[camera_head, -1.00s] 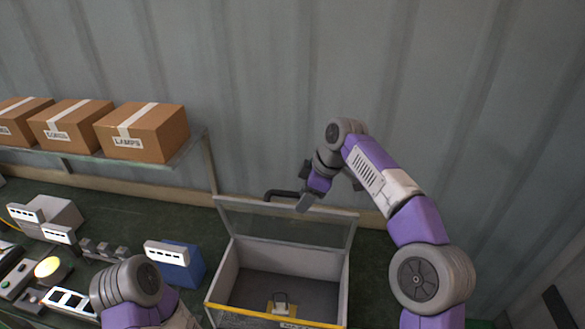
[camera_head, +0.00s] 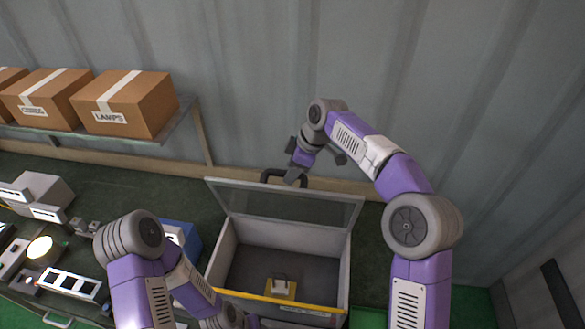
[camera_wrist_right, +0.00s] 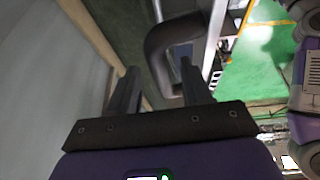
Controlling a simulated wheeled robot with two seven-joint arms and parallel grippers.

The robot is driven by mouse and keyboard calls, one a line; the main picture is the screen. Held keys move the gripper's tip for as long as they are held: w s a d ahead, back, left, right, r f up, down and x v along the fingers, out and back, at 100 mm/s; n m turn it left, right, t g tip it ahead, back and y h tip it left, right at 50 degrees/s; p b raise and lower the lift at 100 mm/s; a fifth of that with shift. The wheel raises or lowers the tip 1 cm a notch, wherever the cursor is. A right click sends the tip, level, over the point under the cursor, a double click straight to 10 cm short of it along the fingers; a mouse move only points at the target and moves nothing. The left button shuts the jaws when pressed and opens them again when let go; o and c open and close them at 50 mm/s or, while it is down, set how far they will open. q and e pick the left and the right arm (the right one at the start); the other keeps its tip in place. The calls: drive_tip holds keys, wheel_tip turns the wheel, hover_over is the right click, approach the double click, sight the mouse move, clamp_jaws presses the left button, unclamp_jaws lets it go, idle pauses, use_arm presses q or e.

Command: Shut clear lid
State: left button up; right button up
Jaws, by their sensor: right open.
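The clear lid (camera_head: 290,207) stands raised, tilted back, at the rear of an open grey box (camera_head: 222,255) with a yellow front edge. A dark curved handle (camera_head: 268,177) sits on the lid's top edge. My right gripper (camera_head: 291,174) is open beside this handle. In the right wrist view, the handle (camera_wrist_right: 158,45) lies just beyond and partly between the spread fingers of the right gripper (camera_wrist_right: 158,85); I see no grip on it. My left arm crosses the lower left; its gripper does not show clearly.
A yellow latch piece (camera_head: 281,289) is at the box's front. A blue block (camera_head: 185,238) and switch devices (camera_head: 75,285) stand left of the box. Cardboard boxes (camera_head: 128,103) sit on a shelf behind. A corrugated wall (camera_head: 330,60) rises behind the bench.

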drive_tip(key=shift+s, duration=0.1)
drive_tip(key=shift+c, duration=0.4)
drive_tip(key=shift+c, duration=1.1)
clamp_jaws()
use_arm(q)
drive_tip(key=shift+f, duration=0.15)
